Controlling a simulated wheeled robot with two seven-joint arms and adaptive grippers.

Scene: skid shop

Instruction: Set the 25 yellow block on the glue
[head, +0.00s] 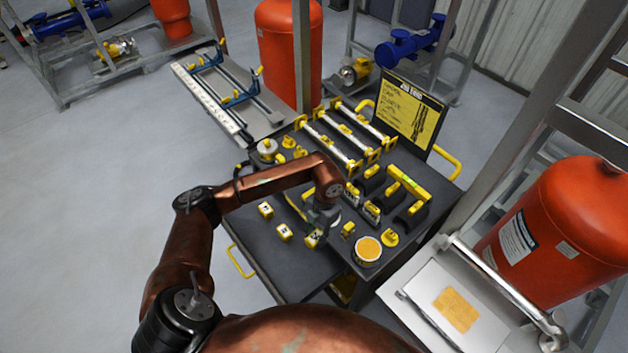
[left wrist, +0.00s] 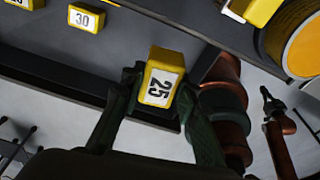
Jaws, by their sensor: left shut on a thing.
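The yellow block with a white "25" label (left wrist: 160,82) is between the fingers of my left gripper (left wrist: 155,98) in the left wrist view. The fingers are shut on its sides and its label faces the camera, turned sideways. In the head view my left gripper (head: 320,222) is over the front of the dark cart, with the block (head: 312,240) at its tip. An amber patch that looks like the glue (head: 457,310) lies on a pale plate at the lower right, well apart from the block.
A yellow "30" block (left wrist: 86,18) and other labelled blocks (head: 284,232) sit on the cart. A round tin with an amber top (head: 368,250) stands between gripper and plate (head: 415,290). A metal pipe rail (head: 505,290) and a red tank (head: 565,230) flank the plate.

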